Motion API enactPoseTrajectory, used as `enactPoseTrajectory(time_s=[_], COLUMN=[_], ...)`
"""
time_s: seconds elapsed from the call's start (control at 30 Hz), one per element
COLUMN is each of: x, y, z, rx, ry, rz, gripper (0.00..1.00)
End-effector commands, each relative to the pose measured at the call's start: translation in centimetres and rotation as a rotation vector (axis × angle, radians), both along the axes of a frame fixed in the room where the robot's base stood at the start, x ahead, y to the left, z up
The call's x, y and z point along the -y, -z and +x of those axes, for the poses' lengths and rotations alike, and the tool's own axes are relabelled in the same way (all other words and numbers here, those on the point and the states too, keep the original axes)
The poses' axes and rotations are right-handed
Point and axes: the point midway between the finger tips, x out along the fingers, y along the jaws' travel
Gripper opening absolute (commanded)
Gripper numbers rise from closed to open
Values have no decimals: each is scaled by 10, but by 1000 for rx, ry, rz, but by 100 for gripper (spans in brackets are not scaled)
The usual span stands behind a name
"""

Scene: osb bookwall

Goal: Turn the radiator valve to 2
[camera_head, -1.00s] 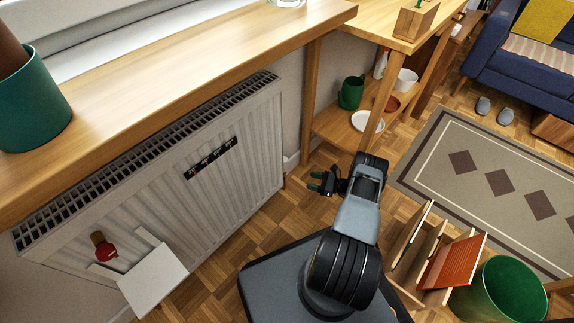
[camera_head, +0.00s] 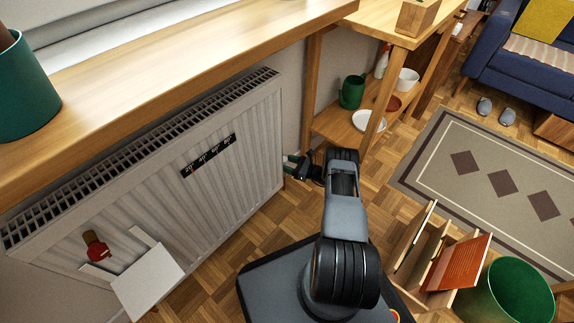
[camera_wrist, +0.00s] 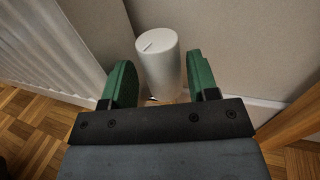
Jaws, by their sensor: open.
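The radiator valve (camera_wrist: 159,62) is a white cylinder with a dark line mark on its top face, in the wrist view at upper middle. It stands between the radiator's end and the wall, just beyond and between my two green fingertips. My gripper (camera_wrist: 160,85) is open around or just short of the valve; I cannot tell whether a finger touches it. No numbers can be read on the valve. In the head view my gripper (camera_head: 294,163) is at the radiator's right end, and the valve is hidden. The white ribbed radiator (camera_head: 235,165) is on the wall.
A wooden sill (camera_head: 190,75) runs above the radiator. A wooden shelf (camera_head: 345,130) with a green mug (camera_head: 351,92) and a white plate (camera_head: 368,121) stands close to my gripper.

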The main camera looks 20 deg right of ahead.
Motion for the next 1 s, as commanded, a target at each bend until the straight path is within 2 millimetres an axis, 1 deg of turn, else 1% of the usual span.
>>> enactPoseTrajectory(time_s=[0.2, 0.5, 0.57, 0.87, 1.0], x=[-8, -9, -9, -9, -10], y=[0, 0, 0, 0, -2], z=[9, 10, 10, 9, 9], rx=[0, 0, 0, 0, -1], ry=[-1, 0, 0, -1, 25], rz=[0, 0, 0, 0, 3], gripper=[54, 54, 49, 21, 20])
